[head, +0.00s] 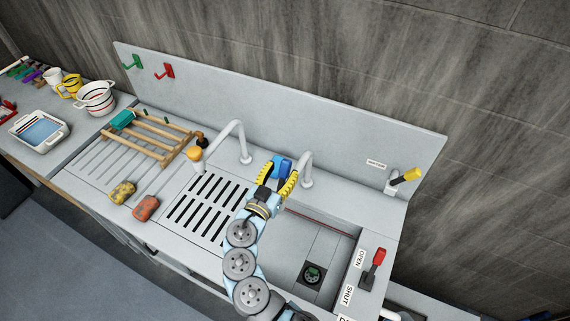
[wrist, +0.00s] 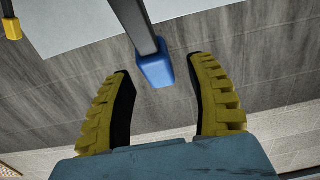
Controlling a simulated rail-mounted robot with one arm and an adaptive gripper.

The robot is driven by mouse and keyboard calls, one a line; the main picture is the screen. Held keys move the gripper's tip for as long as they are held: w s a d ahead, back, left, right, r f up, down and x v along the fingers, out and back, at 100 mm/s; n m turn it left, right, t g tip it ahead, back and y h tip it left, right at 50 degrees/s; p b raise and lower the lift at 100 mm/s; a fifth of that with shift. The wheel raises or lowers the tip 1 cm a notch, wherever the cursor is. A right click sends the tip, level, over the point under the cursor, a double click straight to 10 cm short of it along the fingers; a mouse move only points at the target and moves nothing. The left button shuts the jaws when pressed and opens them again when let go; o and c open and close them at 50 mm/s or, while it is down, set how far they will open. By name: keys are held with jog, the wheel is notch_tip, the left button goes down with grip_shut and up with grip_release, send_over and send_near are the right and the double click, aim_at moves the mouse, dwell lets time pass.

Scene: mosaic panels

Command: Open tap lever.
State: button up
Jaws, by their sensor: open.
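A grey bar with a blue end cap (wrist: 155,70) comes down between my fingertips in the wrist view, with gaps to both fingers. The blue cap also shows between the yellow fingers in the head view (head: 285,165), by the foot of the right white spout (head: 306,162). My gripper (head: 281,168) is open around the cap and holds nothing; its fingers also show in the wrist view (wrist: 159,80). A red-handled lever (head: 378,257) stands on the right counter beside OPEN and SHUT labels. A yellow-handled lever (head: 408,176) sits at the back panel's right end.
The sink basin (head: 325,245) lies right of my arm, with a slotted drain cover (head: 207,205) to the left. A wooden rack (head: 155,135), two sponge-like blocks (head: 146,208) and a second spout (head: 241,135) stand further left. The grey back panel (head: 270,110) runs behind.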

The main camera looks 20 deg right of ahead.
jog(key=shift+x, duration=1)
jog(key=shift+f, duration=0.1)
grip_shut()
